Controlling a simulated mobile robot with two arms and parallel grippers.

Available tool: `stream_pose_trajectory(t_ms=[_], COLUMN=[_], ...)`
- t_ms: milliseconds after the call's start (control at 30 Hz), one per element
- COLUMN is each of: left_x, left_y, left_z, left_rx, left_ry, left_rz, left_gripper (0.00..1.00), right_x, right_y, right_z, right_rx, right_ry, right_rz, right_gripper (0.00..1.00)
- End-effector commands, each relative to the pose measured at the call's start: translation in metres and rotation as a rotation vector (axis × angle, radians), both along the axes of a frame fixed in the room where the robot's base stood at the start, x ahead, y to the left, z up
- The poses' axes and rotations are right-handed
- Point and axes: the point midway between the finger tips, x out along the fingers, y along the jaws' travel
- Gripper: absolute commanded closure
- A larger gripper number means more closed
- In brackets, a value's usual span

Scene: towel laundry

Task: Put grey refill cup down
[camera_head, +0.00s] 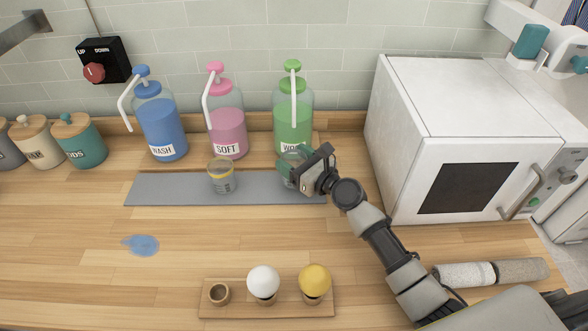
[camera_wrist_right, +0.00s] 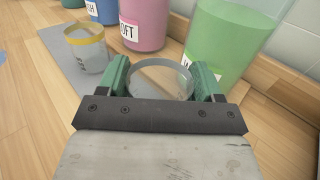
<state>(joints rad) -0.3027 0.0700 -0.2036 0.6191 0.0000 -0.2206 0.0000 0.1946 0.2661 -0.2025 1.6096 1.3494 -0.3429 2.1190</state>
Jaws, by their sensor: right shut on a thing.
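The grey refill cup (camera_wrist_right: 160,80), clear with a grey rim, is between the teal fingers of my right gripper (camera_wrist_right: 163,82), which is shut on it. In the head view my right gripper (camera_head: 291,163) is at the right end of the grey mat (camera_head: 165,189), in front of the green bottle (camera_head: 293,118). The gripper hides most of the cup there, and I cannot tell whether its base touches the mat. A clear cup with a yellow rim (camera_head: 222,179) stands on the mat to the left. My left gripper is not in view.
Blue (camera_head: 162,125) and pink (camera_head: 227,130) pump bottles stand behind the mat. A white microwave-like box (camera_head: 455,120) is close on the right. A blue puddle (camera_head: 142,245) and a wooden board (camera_head: 237,305) with balls lie in front. The mat's left part is clear.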

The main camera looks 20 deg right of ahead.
Motion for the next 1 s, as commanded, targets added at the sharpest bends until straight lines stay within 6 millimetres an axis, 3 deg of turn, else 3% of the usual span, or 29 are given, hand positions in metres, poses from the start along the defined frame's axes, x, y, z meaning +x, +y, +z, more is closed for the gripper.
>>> stream_pose_trajectory(t_ms=[33, 100, 500, 533, 700, 1000], left_x=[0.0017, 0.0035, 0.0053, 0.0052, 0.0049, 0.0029], left_y=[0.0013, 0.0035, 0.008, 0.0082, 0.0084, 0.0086], left_z=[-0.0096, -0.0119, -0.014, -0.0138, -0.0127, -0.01], left_rx=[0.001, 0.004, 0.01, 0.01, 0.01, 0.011], left_ry=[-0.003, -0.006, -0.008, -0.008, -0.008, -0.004], left_rz=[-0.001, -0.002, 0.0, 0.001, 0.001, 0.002], left_gripper=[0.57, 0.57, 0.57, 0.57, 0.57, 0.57], right_x=[0.0, -0.0001, -0.0002, -0.0002, -0.0002, -0.0002], right_y=[0.0, -0.0001, 0.0, -0.0001, 0.0, -0.0001], right_z=[-0.0131, -0.0177, -0.0215, -0.0213, -0.0203, -0.0167], right_rx=[0.001, 0.001, 0.0, 0.0, 0.0, 0.0], right_ry=[0.002, 0.0, 0.0, 0.0, 0.0, 0.0], right_rz=[0.0, 0.0, 0.0, 0.0, 0.0, 0.0], right_gripper=[0.61, 0.61, 0.61, 0.33, 0.09, 0.09])
